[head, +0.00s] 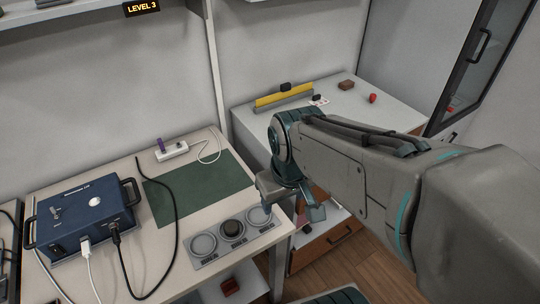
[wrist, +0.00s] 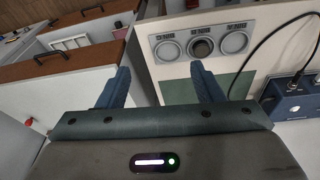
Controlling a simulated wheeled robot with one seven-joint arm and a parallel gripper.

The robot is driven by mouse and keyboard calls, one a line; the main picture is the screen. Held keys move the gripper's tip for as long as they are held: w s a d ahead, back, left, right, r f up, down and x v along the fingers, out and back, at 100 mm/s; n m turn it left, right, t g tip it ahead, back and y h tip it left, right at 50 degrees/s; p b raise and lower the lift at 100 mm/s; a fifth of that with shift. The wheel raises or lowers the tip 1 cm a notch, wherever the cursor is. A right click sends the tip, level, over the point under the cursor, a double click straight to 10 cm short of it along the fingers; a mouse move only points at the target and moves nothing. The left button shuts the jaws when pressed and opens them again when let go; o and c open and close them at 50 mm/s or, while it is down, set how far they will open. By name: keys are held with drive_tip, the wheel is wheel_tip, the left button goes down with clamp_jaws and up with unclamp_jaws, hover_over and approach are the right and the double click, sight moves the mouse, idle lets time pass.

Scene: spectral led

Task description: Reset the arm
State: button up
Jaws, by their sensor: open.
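My arm reaches in from the right in the head view, bent at a joint above the gap by the workbench (head: 155,262). My gripper (head: 290,205) hangs near the bench's right front corner, beside the panel of round dials. In the wrist view the two blue fingers of my gripper (wrist: 162,85) stand wide apart with nothing between them. The gripper appears above the bench edge and touches nothing that I can see.
A blue power box (head: 82,215) with cables stands on the bench at left. A green mat (head: 200,188) and a dial panel (head: 232,236) lie beside it. A white power strip (head: 172,151) is behind. A second table (head: 335,115) with small items stands at the back right.

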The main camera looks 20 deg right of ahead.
drive_tip(key=shift+s+d+r+m, duration=0.1)
drive_tip(key=shift+s+d+m, duration=0.15)
drive_tip(key=shift+m, duration=0.35)
drive_tip(key=shift+s+d+r+m, duration=0.15)
drive_tip(key=shift+s+m, duration=0.1)
drive_tip(key=shift+m, duration=0.35)
drive_tip(key=shift+r+p, duration=0.4)
drive_tip(key=shift+p, duration=0.05)
